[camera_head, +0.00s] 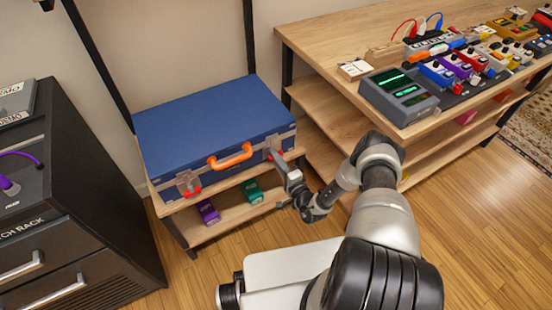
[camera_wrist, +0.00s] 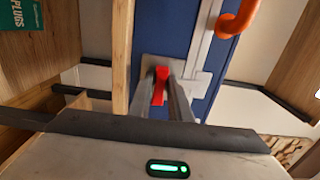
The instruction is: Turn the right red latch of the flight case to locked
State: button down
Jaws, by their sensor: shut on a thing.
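The blue flight case (camera_head: 215,120) lies closed on the upper shelf, with an orange handle (camera_head: 231,156) on its front. Its right red latch (camera_head: 272,154) is at the front right, partly hidden by my gripper (camera_head: 275,158). In the wrist view the right red latch (camera_wrist: 160,86) sits on a metal plate (camera_wrist: 147,73) between the fingers of my gripper (camera_wrist: 161,80). The fingers are closed on the latch, one on each side. The latch lies lengthwise between them. The left red latch (camera_head: 191,191) shows at the front left of the case.
A green box (camera_head: 252,191) and a purple box (camera_head: 208,211) sit on the shelf below. A black rack (camera_head: 75,220) stands at the left. The wooden bench (camera_head: 335,35) at the right holds several pedals and a grey device (camera_head: 398,97).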

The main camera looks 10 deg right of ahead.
jog(key=c, duration=1.7)
grip_release()
jog(key=shift+o, duration=0.2)
jog(key=shift+s+d, duration=0.1)
